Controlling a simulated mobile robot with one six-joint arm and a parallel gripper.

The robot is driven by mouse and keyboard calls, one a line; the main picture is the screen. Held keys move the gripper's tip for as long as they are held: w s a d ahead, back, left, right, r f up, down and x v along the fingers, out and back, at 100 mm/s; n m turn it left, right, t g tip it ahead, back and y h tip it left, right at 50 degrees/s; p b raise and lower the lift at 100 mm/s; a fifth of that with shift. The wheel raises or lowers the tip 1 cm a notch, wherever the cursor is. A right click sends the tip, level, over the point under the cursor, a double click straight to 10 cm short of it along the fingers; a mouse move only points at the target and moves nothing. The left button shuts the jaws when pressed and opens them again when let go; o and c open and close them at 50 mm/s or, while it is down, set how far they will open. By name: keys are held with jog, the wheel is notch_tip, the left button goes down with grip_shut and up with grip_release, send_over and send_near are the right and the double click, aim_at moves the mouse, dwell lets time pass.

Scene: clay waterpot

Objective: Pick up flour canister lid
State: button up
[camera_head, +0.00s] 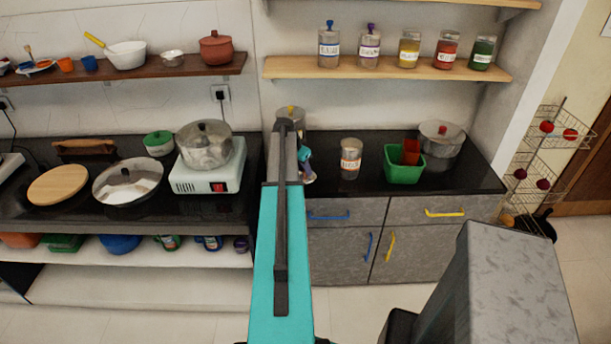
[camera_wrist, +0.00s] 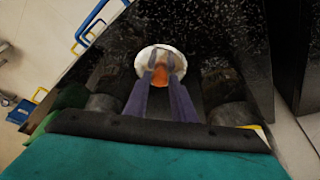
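The likely flour canister lid, a round whitish disc with an orange knob-like middle (camera_wrist: 160,76), shows in the wrist view (camera_wrist: 143,60) just beyond my fingertips. My gripper (camera_wrist: 161,73) points at it, with one purple finger on each side of the orange part. A narrow gap shows between the fingers; whether they press on the orange part cannot be told. In the head view my gripper (camera_head: 307,166) is low over the dark counter, left of a clear canister with an orange label (camera_head: 350,160). That canister shows no knob on top. My arm hides part of the area.
A green bin (camera_head: 404,167) and a lidded pot (camera_head: 441,140) stand right on the counter (camera_head: 330,187). Another canister (camera_head: 291,115) is behind my arm. A stove with a pot (camera_head: 205,146) is left. A shelf (camera_head: 385,68) with labelled jars hangs above.

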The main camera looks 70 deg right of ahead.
grip_shut()
jog(key=shift+r, duration=0.15)
jog(key=shift+r+b, duration=0.85)
jog(key=shift+r, duration=0.25)
jog(key=s+a+r+b, duration=0.2)
jog(key=a+b, duration=0.3)
jog(key=a, duration=1.1)
jog(key=shift+r, duration=0.25)
